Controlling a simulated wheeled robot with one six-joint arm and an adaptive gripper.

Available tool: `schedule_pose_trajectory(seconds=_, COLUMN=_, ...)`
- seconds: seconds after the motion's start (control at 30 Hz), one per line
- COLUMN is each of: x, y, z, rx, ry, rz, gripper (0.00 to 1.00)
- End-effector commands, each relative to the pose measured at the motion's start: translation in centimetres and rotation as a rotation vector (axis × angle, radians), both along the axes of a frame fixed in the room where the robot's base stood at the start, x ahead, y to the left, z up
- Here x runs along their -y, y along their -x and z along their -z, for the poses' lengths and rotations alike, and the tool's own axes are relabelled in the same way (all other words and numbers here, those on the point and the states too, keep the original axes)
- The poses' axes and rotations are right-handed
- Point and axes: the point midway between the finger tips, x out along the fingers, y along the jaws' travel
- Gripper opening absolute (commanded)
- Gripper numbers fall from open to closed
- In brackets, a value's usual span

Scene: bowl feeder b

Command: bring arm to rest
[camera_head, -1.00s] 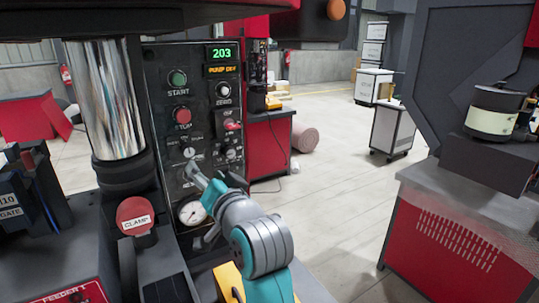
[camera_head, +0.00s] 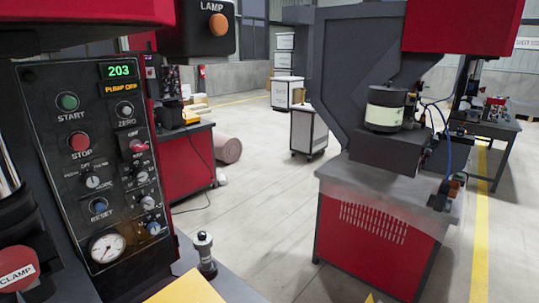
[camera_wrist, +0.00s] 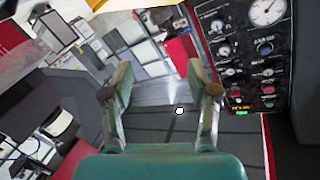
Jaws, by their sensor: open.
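My gripper (camera_wrist: 160,90) shows in the wrist view with its two fingers spread apart and nothing between them. It is open and empty. The wrist view is strongly tilted, with the control panel (camera_wrist: 250,60) at the right, apart from the fingers. My arm and gripper do not show in the head view now. There the control panel (camera_head: 98,165) stands at the left, with a display reading 203, START and STOP buttons, knobs and a gauge.
A red CLAMP button (camera_head: 17,270) is at the lower left. A red and grey machine (camera_head: 375,240) with a black and cream cylinder stands at the right. The floor between (camera_head: 255,225) is clear.

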Motion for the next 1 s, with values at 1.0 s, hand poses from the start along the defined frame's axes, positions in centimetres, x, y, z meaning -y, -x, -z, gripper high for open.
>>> schedule_pose_trajectory(seconds=1.0, x=22.1, y=27.8, z=10.8, rx=-0.030, ry=0.353, rz=0.343, gripper=0.60)
